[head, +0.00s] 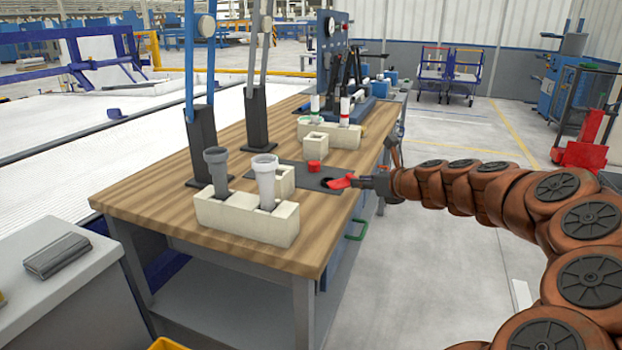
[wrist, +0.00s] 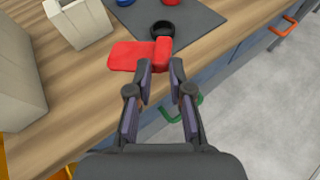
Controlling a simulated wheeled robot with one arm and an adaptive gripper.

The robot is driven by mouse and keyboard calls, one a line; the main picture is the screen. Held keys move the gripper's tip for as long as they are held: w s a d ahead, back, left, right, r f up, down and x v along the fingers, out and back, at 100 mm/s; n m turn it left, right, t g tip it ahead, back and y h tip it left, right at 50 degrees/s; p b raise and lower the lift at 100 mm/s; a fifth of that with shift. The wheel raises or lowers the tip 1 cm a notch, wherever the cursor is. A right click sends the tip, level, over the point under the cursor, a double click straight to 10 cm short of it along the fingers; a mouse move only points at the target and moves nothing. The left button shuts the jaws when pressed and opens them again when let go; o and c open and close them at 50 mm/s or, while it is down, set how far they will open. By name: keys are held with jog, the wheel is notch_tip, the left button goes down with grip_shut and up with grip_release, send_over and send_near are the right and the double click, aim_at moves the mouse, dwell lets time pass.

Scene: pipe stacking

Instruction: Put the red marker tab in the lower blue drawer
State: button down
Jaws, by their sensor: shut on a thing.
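My gripper (head: 366,183) is shut on the red marker tab (head: 341,182) above the right edge of the workbench. In the wrist view the fingers of my gripper (wrist: 162,66) close on the narrow end of the tab (wrist: 132,55), and its flat plate sticks out to the left. Blue drawer fronts (wrist: 224,82) show under the bench edge to the right of the fingers. A green handle (wrist: 190,109) is below the edge near my gripper, and it also shows in the head view (head: 357,230). I cannot tell which drawer is the lower one.
A dark mat (wrist: 195,22) with a black ring (wrist: 164,29) lies beyond the tab. A red cap (head: 313,167) sits on the mat. A cream block (head: 247,218) holds grey and white pipes. An orange handle (wrist: 284,26) is farther along.

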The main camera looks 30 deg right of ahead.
jog(key=w+d, duration=0.2)
jog(key=w, duration=0.2)
jog(key=w+d+f+b, duration=0.1)
jog(key=w+d, duration=0.1)
jog(key=w, duration=0.3)
jog(key=w+d+b, duration=0.1)
jog(key=w+d, duration=0.2)
jog(key=w, duration=0.1)
jog(key=shift+w+d+f, duration=0.1)
jog(key=shift+w+f, duration=0.05)
jog(key=shift+f, duration=0.15)
jog(key=shift+w+d+r, duration=0.1)
jog(key=shift+w+d, duration=0.05)
jog(key=shift+w, duration=0.1)
jog(key=shift+f+b, duration=1.05)
jog(key=shift+f, duration=0.8)
jog(key=shift+r, duration=0.1)
jog(key=c, duration=1.1)
grip_release()
jog(key=shift+o, duration=0.2)
